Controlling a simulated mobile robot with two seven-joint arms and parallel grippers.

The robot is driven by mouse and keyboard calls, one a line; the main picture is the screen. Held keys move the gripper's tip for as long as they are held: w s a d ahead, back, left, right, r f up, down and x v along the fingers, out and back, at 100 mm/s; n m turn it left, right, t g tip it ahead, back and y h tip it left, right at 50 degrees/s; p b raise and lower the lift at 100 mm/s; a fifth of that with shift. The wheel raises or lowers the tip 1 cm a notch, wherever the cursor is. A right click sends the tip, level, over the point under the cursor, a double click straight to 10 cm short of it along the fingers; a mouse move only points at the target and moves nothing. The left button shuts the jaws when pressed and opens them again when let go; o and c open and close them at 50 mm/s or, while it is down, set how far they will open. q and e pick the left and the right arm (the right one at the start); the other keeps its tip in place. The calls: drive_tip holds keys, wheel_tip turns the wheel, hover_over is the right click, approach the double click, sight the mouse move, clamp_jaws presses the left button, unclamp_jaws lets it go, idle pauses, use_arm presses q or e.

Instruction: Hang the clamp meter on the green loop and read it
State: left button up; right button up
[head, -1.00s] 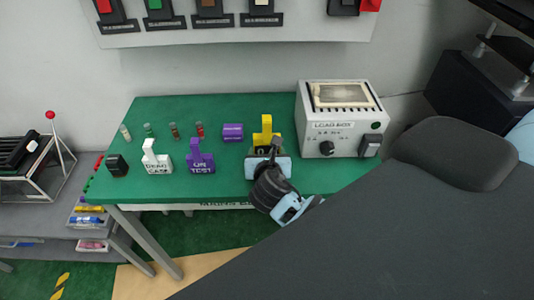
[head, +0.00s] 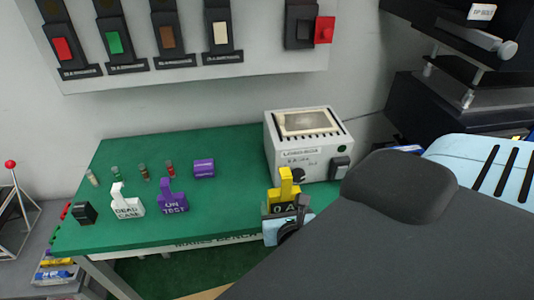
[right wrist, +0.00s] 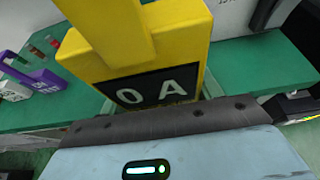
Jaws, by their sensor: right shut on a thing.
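The yellow clamp meter (head: 285,185) has a dark display reading "0 A". My right gripper (head: 289,222) is shut on its lower part, in front of the load box's left side. In the right wrist view, the meter (right wrist: 190,40) stands up close beyond my dark gripper edge, its display facing me; its bottom is hidden. Whether it clears the table, I cannot tell. No green loop is clear; a small green-topped cylinder (head: 115,173) stands at the table's back left, and a green block (head: 114,42) is on the wall panel. My left gripper is not in view.
The load box (head: 300,150) stands at the back right of the green table (head: 235,200). The wall panel (head: 160,82) is above. My dark arm hides the lower right.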

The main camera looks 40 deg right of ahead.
drive_tip(key=shift+s+r, duration=0.1)
drive_tip(key=shift+s, duration=0.35)
drive_tip(key=w+a+n+t+y, duration=0.2)
drive_tip(key=a+n+y, duration=0.4)
drive_tip(key=a, duration=0.4)
drive_tip(key=shift+w+a+y, duration=0.25)
drive_tip(key=shift+w+y, duration=0.2)
drive_tip(key=shift+y, duration=0.05)
drive_tip(key=shift+s+d, duration=0.1)
